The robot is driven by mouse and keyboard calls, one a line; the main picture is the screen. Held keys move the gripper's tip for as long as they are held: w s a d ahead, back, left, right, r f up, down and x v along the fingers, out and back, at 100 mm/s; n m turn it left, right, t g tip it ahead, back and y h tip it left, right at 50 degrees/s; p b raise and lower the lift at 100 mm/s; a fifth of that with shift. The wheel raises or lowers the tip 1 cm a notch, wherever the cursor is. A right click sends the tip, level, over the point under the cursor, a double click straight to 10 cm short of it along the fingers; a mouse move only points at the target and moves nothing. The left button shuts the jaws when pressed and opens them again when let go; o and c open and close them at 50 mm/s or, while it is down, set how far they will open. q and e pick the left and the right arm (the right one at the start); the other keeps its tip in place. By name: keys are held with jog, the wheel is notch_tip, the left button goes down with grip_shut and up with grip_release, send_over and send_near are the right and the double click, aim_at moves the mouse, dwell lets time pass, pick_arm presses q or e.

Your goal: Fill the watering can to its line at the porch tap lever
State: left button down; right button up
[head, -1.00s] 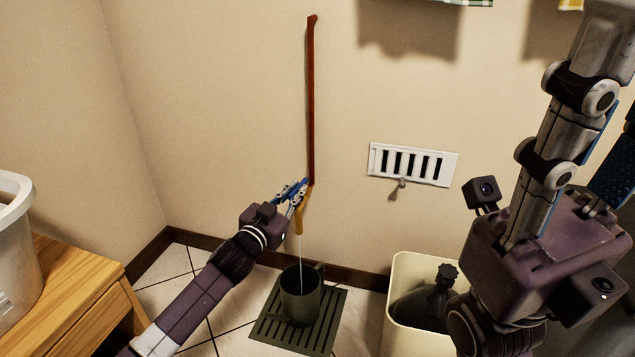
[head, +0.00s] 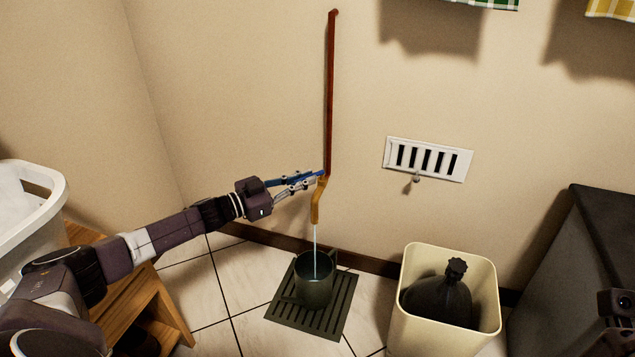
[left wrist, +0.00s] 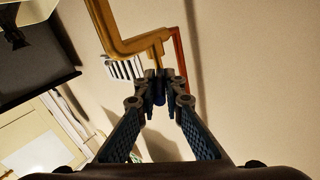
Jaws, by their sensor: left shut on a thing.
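The porch tap (head: 318,203) is a brass spout at the foot of a red-brown pipe (head: 330,95) on the wall. A thin stream of water (head: 315,245) runs from it into the dark green watering can (head: 314,289). The can stands upright on a dark slatted mat (head: 338,321). Its fill line and water level cannot be made out. My left gripper (head: 322,174) is at the tap, shut on the tap lever (left wrist: 158,86), which is mostly hidden between the fingers. The brass tap (left wrist: 135,42) also shows in the left wrist view.
A cream bin (head: 402,310) holding a dark bottle (head: 440,297) stands right of the mat. A wooden stand (head: 165,310) with a white basket (head: 50,205) is at left. A dark cabinet (head: 590,260) is at right. A white vent (head: 428,160) is on the wall.

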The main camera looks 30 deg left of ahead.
dwell(0.5)
pick_arm(q)
jog(key=c, duration=2)
grip_release()
